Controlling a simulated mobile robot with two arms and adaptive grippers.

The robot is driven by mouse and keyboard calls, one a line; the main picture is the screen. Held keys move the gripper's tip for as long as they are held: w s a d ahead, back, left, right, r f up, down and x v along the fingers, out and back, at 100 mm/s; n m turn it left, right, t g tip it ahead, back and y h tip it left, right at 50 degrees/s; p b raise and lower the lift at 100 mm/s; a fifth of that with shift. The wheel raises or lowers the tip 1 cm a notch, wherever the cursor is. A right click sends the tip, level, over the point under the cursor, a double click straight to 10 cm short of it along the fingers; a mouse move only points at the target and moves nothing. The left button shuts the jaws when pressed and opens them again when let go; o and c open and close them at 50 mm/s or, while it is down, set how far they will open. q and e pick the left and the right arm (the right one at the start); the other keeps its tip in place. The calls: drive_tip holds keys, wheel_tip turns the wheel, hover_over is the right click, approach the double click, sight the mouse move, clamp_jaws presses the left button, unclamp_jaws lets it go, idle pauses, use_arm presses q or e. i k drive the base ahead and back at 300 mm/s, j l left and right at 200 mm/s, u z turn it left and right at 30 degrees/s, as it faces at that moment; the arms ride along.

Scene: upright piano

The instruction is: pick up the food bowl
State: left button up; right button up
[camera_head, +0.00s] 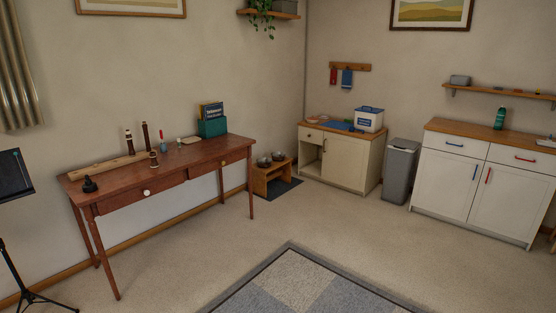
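Two small bowls, one at the left (263,162) and one at the right (278,156), sit in the top of a low wooden stand (260,182) on the floor near the far corner. They look metallic and are small in the picture; I cannot tell which is food and which is water, or what is in them. The stand is on a dark mat (285,188), beyond the right end of the brown table. Neither of my grippers is in view.
A brown table (190,160) with wooden pipe-like parts stands along the left wall. A cream cabinet (345,160), a grey bin (400,172) and a white cabinet (470,180) line the back right. A music stand (15,180) is far left. Open carpet and a rug (310,285) lie in front.

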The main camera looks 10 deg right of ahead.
sight(277, 155)
drive_tip(key=z, duration=0.2)
drive_tip(key=i+j, duration=0.1)
drive_tip(key=i, duration=1.95)
drive_tip(key=i+l+z, duration=0.15)
drive_tip(key=i+z, duration=0.15)
drive_tip(key=i, duration=0.4)
drive_tip(key=i+z, duration=0.35)
drive_tip(key=i, duration=0.35)
drive_tip(key=i+j+z, duration=0.15)
drive_tip(key=i+z, duration=0.15)
drive_tip(key=i, duration=0.4)
drive_tip(key=i+j+u, duration=0.1)
drive_tip(key=i+u, duration=0.2)
drive_tip(key=i, duration=0.4)
drive_tip(key=i+u, duration=0.25)
drive_tip(key=i, duration=0.45)
drive_tip(key=i+l+u, duration=0.3)
drive_tip(key=i, duration=0.4)
